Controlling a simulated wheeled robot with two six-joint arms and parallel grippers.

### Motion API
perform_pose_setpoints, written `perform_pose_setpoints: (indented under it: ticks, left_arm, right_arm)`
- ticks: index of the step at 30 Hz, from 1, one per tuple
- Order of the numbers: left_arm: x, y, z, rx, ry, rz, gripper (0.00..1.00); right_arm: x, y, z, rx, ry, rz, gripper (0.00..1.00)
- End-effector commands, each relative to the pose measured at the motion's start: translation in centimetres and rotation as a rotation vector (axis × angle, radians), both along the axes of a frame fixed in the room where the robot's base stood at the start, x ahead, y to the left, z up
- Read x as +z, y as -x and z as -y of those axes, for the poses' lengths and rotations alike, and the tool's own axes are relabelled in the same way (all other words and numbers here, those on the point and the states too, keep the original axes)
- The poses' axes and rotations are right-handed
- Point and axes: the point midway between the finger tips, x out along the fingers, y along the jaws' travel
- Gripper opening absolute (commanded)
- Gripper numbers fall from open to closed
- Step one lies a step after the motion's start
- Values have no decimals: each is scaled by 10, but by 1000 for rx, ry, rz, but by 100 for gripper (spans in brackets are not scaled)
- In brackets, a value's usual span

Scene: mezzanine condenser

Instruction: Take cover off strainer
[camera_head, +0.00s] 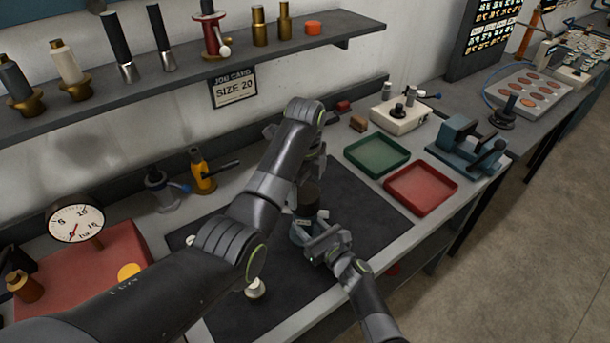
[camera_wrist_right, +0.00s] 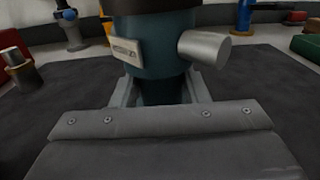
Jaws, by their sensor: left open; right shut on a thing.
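The strainer has a teal body with a metal side stub and a small plate, seen in the right wrist view (camera_wrist_right: 155,60). Its dark round cover (camera_head: 308,198) is on top, and its lower edge also shows at the top of the right wrist view (camera_wrist_right: 150,5). My right gripper (camera_head: 312,235) is shut on the strainer body from the front, over the dark mat. My left gripper (camera_head: 311,178) is open just above the cover, largely hidden by its own arm. I cannot tell whether its fingers touch the cover.
A green tray (camera_head: 377,170) and a red tray (camera_head: 421,205) lie right of the dark mat (camera_head: 375,215). A teal vise (camera_head: 465,150) stands beyond them. A gauge (camera_head: 76,222) on a red box is at left. A shelf (camera_head: 190,75) with tools overhangs the back.

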Motion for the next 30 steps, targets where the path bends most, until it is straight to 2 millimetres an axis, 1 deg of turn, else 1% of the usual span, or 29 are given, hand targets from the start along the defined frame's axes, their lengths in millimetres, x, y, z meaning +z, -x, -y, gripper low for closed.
perform_pose_setpoints:
  ticks: [1, 3, 6, 9, 13, 20, 23, 30]
  left_arm:
    - [-9, 1, 0, 0, -1, -4, 90]
    - [-19, 1, 0, 1, -2, -3, 90]
    - [-32, 0, 0, 1, -2, -3, 90]
    - [-41, 0, 0, 1, -2, -1, 90]
    - [-46, 0, 0, 1, -1, 1, 90]
    - [-47, 0, 0, 1, -1, 1, 90]
    - [-46, 0, 0, 2, -1, 1, 78]
    - [-46, 0, 0, 2, 0, 1, 46]
  right_arm:
    - [5, -2, -1, 2, -4, 9, 0]
    - [5, -2, -1, 2, -4, 9, 0]
    - [5, -2, -1, 2, -5, 9, 0]
    - [5, -2, -1, 2, -4, 9, 0]
    - [5, -2, -1, 2, -4, 9, 0]
    - [5, -2, -1, 2, -4, 9, 0]
    - [5, -2, -1, 2, -4, 9, 0]
    - [5, -2, -1, 3, -4, 9, 0]
